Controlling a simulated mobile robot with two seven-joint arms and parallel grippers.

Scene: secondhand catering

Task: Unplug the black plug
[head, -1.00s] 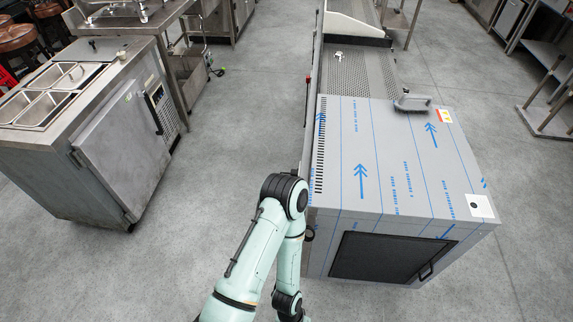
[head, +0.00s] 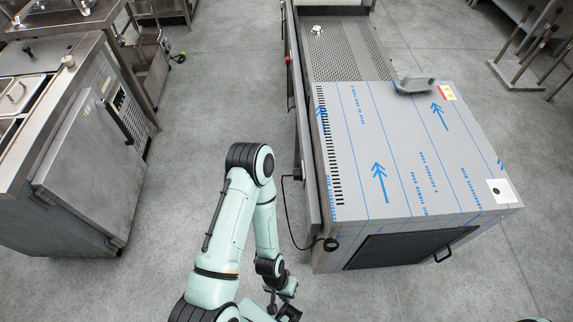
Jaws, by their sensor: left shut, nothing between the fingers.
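A thin black cord (head: 285,212) hangs in a loop at the left side of the steel machine (head: 405,150). Its upper end meets a small dark piece (head: 297,175) on the machine's side. Its lower end meets a round black piece (head: 330,244) at the front left corner. I cannot tell which end is the black plug. My left gripper (head: 283,302) is low at the bottom of the head view, below and left of the round piece and apart from it. It is small, partly behind my arm, shut and empty. My right gripper is out of view.
A steel counter with a fridge door (head: 92,172) stands at the left. The machine has a dark front panel with a handle (head: 442,255) and a perforated bed (head: 345,50) behind. Grey floor (head: 215,100) lies clear between them. A metal rack (head: 515,72) stands at the far right.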

